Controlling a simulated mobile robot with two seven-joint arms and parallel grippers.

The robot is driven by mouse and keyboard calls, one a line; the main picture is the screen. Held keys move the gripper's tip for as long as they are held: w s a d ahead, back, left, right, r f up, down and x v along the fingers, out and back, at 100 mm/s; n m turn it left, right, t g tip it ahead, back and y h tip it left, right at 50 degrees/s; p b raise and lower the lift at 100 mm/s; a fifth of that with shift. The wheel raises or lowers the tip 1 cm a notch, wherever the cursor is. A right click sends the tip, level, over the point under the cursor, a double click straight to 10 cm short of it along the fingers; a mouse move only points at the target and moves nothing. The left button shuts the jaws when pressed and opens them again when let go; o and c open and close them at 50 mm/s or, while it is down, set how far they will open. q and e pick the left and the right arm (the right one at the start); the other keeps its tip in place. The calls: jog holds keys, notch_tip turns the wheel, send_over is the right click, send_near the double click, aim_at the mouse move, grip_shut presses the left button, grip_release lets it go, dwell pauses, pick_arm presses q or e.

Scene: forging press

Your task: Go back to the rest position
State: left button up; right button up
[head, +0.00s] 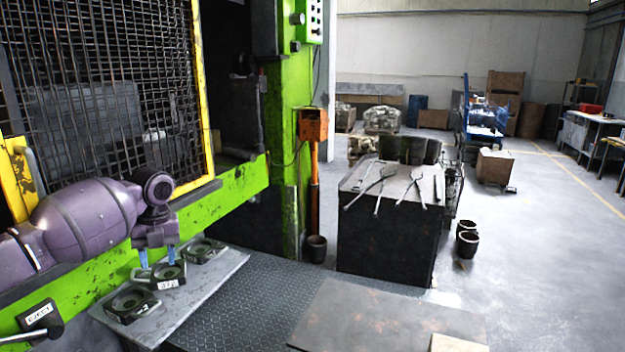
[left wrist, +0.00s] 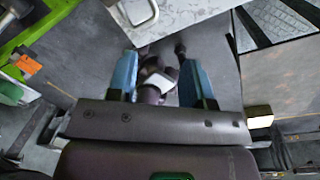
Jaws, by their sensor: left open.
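My left gripper (head: 157,258) hangs from the purple arm with its blue fingertips pointing down. In the left wrist view its two blue fingers (left wrist: 157,82) stand apart with nothing held between them. In the head view the fingertips overlap the middle of several dark green ring-shaped parts, the one with a white number label (head: 168,284). I cannot tell the exact gap from that view. Other rings lie at the near end (head: 132,305) and far end (head: 203,250) of a narrow grey shelf (head: 215,282). My right gripper is not in view.
The green press frame (head: 235,190) and yellow-edged mesh guard (head: 204,100) are close to my left arm. An EJECT lever (head: 45,333) is at the lower left. A dark table (head: 390,245) with tongs stands ahead. Grey floor at right (head: 545,260) is clear.

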pick_arm(q)
jog(key=w+d+r+n+t+h, duration=0.2)
jog(key=w+d+r+n+t, duration=0.2)
jog(key=w+d+n+t, duration=0.55)
jog(key=s+d+f+n+t+h, duration=0.4)
jog(key=s+d+f+n, duration=0.3)
jog(key=d+n, duration=0.1)
jog(key=s+a+f+n+y, duration=0.1)
jog(key=s+a+f+n, duration=0.2)
jog(key=s+f, duration=0.5)
jog(key=s+a+f+n+g+y, duration=0.1)
jog(key=s+a+f+n, duration=0.3)
jog(key=s+f, duration=0.5)
jog(key=s+a+f+n+y, duration=0.3)
jog(key=s+f, duration=0.6)
jog(key=s, duration=1.1)
jog(key=shift+a+f+n, duration=0.25)
jog(key=shift+a+n, duration=0.35)
jog(key=shift+n, duration=0.35)
jog(key=shift+s, duration=0.1)
